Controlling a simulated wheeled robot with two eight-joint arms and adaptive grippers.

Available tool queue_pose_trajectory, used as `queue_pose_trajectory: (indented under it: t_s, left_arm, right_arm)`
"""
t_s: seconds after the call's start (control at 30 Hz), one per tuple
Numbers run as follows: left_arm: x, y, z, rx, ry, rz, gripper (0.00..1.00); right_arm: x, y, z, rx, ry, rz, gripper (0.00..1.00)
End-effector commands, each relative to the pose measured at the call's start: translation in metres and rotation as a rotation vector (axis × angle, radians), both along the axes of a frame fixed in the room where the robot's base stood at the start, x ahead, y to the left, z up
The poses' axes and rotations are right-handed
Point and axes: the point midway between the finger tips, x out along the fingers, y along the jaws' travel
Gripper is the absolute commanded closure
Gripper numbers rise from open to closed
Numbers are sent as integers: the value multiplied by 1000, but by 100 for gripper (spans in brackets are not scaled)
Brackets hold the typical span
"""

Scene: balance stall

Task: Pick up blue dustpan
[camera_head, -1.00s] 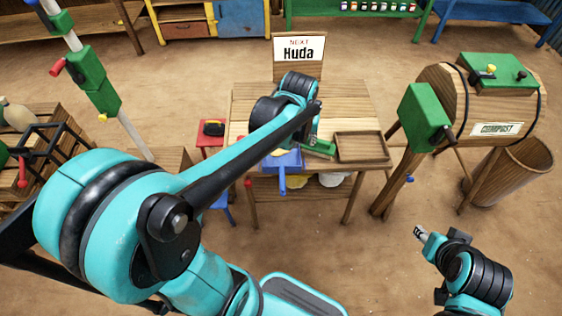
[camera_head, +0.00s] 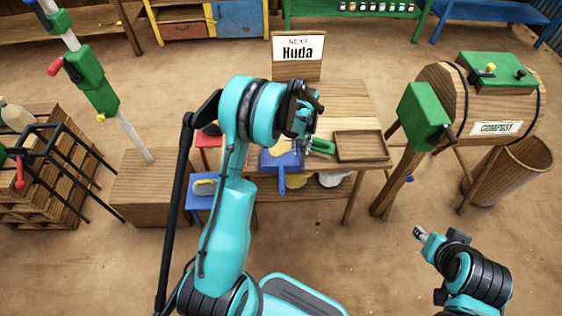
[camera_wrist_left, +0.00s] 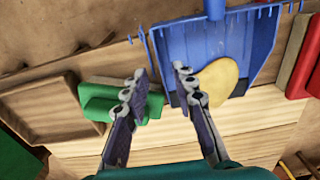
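The blue dustpan (camera_head: 269,160) lies at the front edge of the wooden table, its handle (camera_head: 282,184) sticking out toward me. A yellow rounded thing lies on or over the pan. In the left wrist view the dustpan (camera_wrist_left: 190,45) is at the upper middle, with the yellow thing (camera_wrist_left: 219,82) at its lip. My left gripper (camera_head: 302,141) is above the table close to the pan; in the wrist view its fingers (camera_wrist_left: 160,72) are apart and empty, the right fingertip overlapping the pan's edge. My right gripper (camera_head: 420,234) hangs away from the table; its finger gap is unclear.
A green block-like thing (camera_head: 321,146) and a wooden tray (camera_head: 360,146) sit right of the dustpan. A red stand (camera_head: 205,141) and blue stool (camera_head: 199,204) stand left of the table. The compost barrel (camera_head: 497,105) is at the right. Open floor lies in front.

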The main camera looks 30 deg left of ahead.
Motion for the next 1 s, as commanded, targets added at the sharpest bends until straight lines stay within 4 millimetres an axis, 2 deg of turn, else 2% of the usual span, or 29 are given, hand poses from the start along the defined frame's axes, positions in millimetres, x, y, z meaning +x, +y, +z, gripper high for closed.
queue_pose_trajectory:
  t_s: [0.1, 0.27, 0.47, 0.5, 0.6, 1.0]
  left_arm:
    - [-2, -1, -21, 0, 0, -1, 73]
    - [-3, -1, -42, 1, -1, -1, 73]
    - [-3, -1, -42, 1, -1, -1, 73]
    - [-3, -1, -42, 1, -1, -1, 76]
    - [-3, -1, -42, 1, -1, -1, 100]
    - [-3, -1, -41, 1, -1, -1, 100]
  right_arm:
    - [0, 0, -12, 0, 0, 0, 60]
    - [0, 0, -20, 0, 0, 0, 60]
    - [0, 0, -18, 0, 0, 0, 60]
    - [0, 0, -18, 0, 0, 0, 60]
    - [0, 0, -18, 0, 0, 0, 60]
    - [0, 0, -18, 0, 0, 0, 60]
